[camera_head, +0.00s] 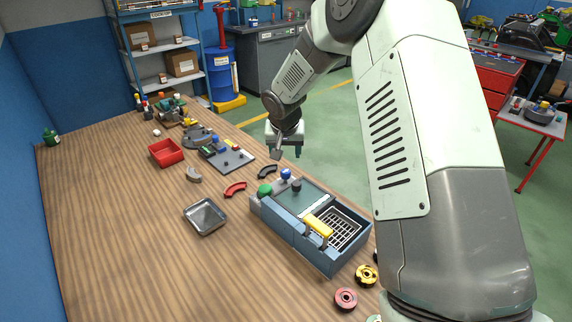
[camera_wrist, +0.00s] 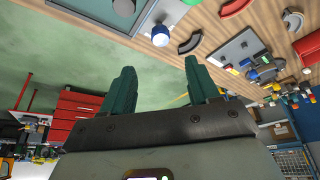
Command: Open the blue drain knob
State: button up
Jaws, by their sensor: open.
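The blue drain knob (camera_head: 286,174) stands at the back edge of a blue-grey bench unit (camera_head: 287,233), on a light base. In the wrist view the knob (camera_wrist: 160,36) shows near the top, beyond the fingertips. My gripper (camera_head: 287,153) hangs beyond and above the knob, apart from it, with nothing between its fingers. In the wrist view my gripper (camera_wrist: 160,65) shows two dark green fingers spread apart. I cannot tell from these frames how far the knob is turned.
A green knob (camera_head: 264,190), a dark knob (camera_head: 296,185) and a yellow handle (camera_head: 319,226) are also on the unit. Black (camera_head: 267,171) and red (camera_head: 235,190) curved pieces lie nearby. A metal tray (camera_head: 205,216) sits left. The near-left tabletop is clear.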

aim_at(285, 171)
jog(key=x, duration=1.1)
jog(key=shift+f, duration=0.1)
jog(key=c, duration=1)
jog(key=shift+c, duration=0.2)
